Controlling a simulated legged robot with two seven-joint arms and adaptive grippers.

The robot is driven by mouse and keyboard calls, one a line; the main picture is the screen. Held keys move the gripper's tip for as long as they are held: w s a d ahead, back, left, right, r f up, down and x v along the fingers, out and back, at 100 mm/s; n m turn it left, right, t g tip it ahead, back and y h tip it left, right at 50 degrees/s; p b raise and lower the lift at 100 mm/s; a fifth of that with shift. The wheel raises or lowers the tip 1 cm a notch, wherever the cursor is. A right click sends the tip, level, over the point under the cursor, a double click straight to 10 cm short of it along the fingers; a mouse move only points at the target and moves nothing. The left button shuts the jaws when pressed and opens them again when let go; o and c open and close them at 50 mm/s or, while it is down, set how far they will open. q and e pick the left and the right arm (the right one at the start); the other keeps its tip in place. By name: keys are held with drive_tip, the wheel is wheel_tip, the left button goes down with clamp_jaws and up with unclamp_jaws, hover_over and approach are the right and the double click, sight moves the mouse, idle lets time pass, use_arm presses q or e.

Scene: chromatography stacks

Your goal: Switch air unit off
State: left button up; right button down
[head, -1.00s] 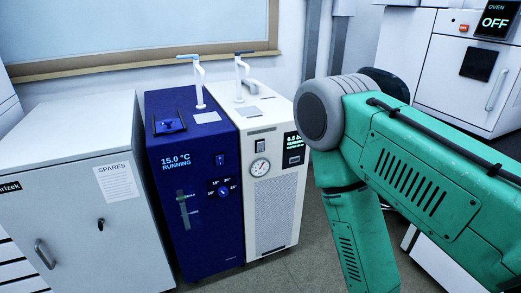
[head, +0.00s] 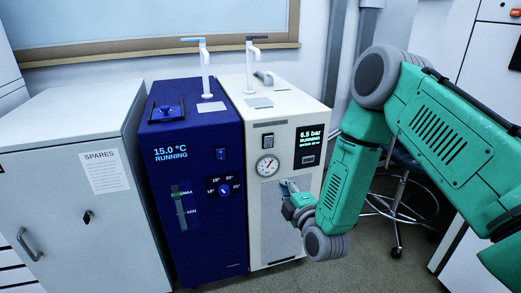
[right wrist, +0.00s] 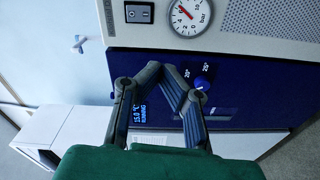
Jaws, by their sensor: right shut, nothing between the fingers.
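The white air unit (head: 258,222) stands right of the blue chiller in the head view. Its display (head: 309,146) reads 6.5 bar, RUNNING. Its rocker switch (head: 267,141) sits above the round pressure gauge (head: 267,166). The right wrist view also shows the switch (right wrist: 138,12) and gauge (right wrist: 188,14) at the top. My right gripper (head: 286,184) is in front of the unit's face, below and right of the gauge. It is shut and empty; whether it touches the panel is unclear. The right wrist view shows its fingers (right wrist: 160,68) together. My left gripper is not in view.
The blue chiller (head: 195,240), reading 15.0 °C RUNNING, has its own switch (head: 221,155) and dial (head: 224,191). A grey spares cabinet (head: 90,225) stands at left. A stool (head: 400,195) is behind my right arm. Floor shows in front of the units.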

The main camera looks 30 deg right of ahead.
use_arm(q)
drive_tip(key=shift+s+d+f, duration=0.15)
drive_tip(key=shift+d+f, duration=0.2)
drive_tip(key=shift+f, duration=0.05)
use_arm(e)
drive_tip(key=shift+n+t+h, duration=0.5)
drive_tip(key=shift+n+t, duration=0.2)
drive_tip(key=shift+t, duration=0.1)
drive_tip(key=w+d+r, duration=0.2)
drive_tip(key=shift+d+r, duration=0.25)
drive_tip(key=shift+r, duration=0.1)
drive_tip(key=b, duration=0.5)
approach(269, 140)
drive_tip(key=x, duration=0.7)
drive_tip(key=shift+d+f, duration=0.1)
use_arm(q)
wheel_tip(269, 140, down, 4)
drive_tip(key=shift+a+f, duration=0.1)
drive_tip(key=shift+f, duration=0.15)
use_arm(e)
drive_tip(key=shift+w, duration=0.45)
